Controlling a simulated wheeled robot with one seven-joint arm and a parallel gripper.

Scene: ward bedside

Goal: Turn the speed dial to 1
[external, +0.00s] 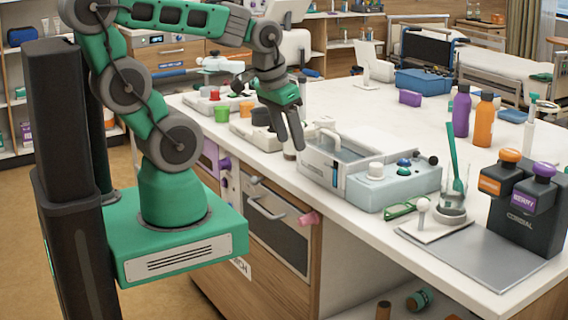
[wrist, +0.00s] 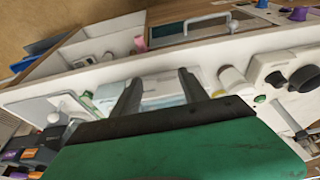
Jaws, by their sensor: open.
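I cannot tell for sure which control is the speed dial, and no number can be read. In the external view, a pale blue-grey unit (external: 395,188) on the counter carries a white knob (external: 376,169), a blue knob (external: 404,163) and a dark knob (external: 433,160). A clear-walled tray (external: 328,160) adjoins it. In the wrist view, a cream unit (wrist: 262,66) at the right has black knobs (wrist: 303,78). My gripper (external: 291,146) is open and empty above the counter, left of the tray. Its fingers (wrist: 160,80) also show in the wrist view, with the pale unit beyond them.
A dark dispenser (external: 525,215) with orange and purple tops stands at right, behind a grey plate (external: 470,255). A cup with a green stick (external: 455,170), green glasses (external: 402,208) and bottles (external: 461,112) stand nearby. The counter's middle back (external: 340,105) is clear.

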